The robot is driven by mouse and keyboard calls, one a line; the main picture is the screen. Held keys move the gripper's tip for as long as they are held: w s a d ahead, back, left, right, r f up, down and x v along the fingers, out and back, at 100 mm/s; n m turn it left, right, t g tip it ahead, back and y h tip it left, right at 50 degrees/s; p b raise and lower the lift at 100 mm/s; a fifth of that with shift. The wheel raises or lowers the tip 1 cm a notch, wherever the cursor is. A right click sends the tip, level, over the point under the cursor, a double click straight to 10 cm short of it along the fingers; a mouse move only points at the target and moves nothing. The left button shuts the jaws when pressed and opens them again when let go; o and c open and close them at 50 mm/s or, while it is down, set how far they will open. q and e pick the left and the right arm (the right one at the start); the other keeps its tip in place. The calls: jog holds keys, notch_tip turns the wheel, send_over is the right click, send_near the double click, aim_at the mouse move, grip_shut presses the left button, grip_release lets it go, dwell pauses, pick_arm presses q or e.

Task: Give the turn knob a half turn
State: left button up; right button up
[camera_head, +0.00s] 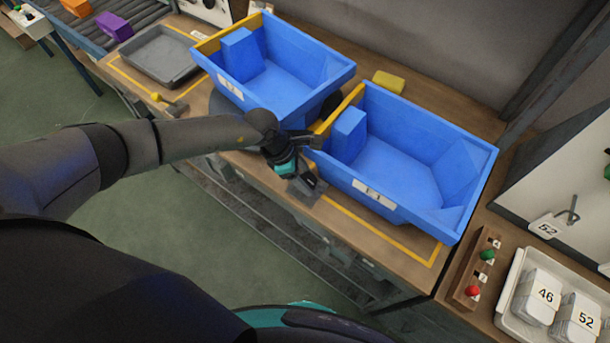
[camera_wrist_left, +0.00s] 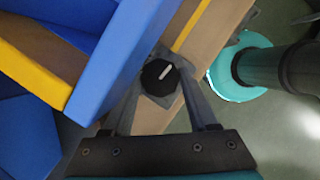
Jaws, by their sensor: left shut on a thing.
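The turn knob (camera_wrist_left: 158,77) shows in the left wrist view as a black round knob with a white pointer line, which slants up to the right. It sits on a small grey plate near the table's front edge. My left gripper (camera_wrist_left: 160,74) has one finger on each side of the knob and is shut on it. In the head view my left gripper (camera_head: 304,187) is low at the table's front edge, in front of the gap between two blue bins; the knob is hidden there. My right gripper is not in view.
The left blue bin (camera_head: 300,88) and the right blue bin (camera_head: 385,205) stand close to my left gripper. A grey tray (camera_head: 160,55) lies at the left. A button box (camera_head: 470,270) and a white tray (camera_head: 507,292) with numbered packs are at the right.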

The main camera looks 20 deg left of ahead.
pick_arm(q)
jog(key=c, duration=0.3)
jog(key=shift+s+r+n+p, duration=0.15)
jog(key=shift+n+p, duration=0.25)
jog(key=shift+p, duration=0.25)
jog(key=shift+n+t+p, duration=0.3)
jog(key=shift+n+p, duration=0.05)
jog(key=shift+n, duration=0.05)
jog(key=o, duration=1.4)
jog(key=shift+c, duration=0.2)
jog(key=shift+a+r, duration=0.2)
jog(key=shift+r, duration=0.2)
jog(key=p+v, duration=0.1)
jog(key=v, duration=1.3)
jog(key=shift+p, duration=0.3)
